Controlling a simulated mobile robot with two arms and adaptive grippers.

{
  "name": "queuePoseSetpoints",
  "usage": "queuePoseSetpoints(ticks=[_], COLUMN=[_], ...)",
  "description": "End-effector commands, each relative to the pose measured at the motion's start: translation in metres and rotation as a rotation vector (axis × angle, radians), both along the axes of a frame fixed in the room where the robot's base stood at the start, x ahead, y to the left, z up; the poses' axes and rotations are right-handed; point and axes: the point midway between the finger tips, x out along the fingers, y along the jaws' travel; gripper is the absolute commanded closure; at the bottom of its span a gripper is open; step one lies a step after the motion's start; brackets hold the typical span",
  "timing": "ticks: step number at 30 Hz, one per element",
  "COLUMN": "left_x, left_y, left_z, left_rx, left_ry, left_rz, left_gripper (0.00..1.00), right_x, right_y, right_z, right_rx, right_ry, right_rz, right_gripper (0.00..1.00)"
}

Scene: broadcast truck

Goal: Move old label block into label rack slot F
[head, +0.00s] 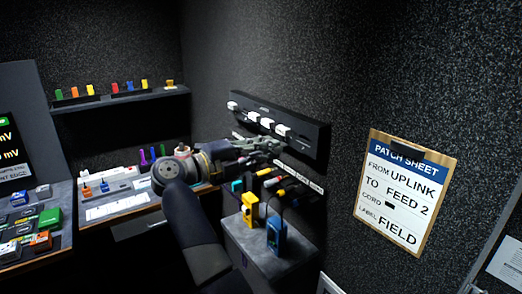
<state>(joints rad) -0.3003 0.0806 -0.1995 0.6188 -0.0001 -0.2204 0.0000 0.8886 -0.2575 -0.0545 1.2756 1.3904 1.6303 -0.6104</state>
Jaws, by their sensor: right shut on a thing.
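The label rack (313,134) is a long dark bar on the back right wall, with several white label blocks in a row along it. The leftmost white block (232,105) sits apart from the others, and another (283,130) sits toward the right. My right gripper (276,145) is just below and in front of the rack, its fingers pointing right. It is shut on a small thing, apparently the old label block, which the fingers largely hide. The slot letters are too small to read. My left gripper is out of view.
Below the gripper is a row of cables and plugs beside a white strip (299,176). A grey box (262,251) bears a yellow device (249,210) and a blue device (276,236). A patch sheet (405,190) reading "LABEL FIELD" hangs on the right. A shelf (120,100) holds coloured blocks.

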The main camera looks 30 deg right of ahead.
Motion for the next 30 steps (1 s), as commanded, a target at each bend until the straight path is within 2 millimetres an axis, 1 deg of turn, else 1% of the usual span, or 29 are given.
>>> queuePoseSetpoints(ticks=[1,6,13,19,30], left_x=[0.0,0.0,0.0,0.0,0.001], left_y=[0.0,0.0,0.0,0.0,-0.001], left_z=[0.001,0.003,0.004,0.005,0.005], left_rx=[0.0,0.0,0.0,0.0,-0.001], left_ry=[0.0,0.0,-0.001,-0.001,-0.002], left_rz=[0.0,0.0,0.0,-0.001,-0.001], left_gripper=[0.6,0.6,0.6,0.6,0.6], right_x=[0.0,0.001,0.003,0.003,0.003], right_y=[-0.006,-0.022,-0.039,-0.044,-0.044], right_z=[0.0,0.0,0.0,0.0,0.0], right_rx=[0.0,0.0,0.0,0.0,0.0], right_ry=[0.0,0.001,0.0,0.0,0.0], right_rz=[-0.002,-0.001,-0.002,-0.001,0.0], right_gripper=[1.0,1.0,1.0,1.0,1.0])
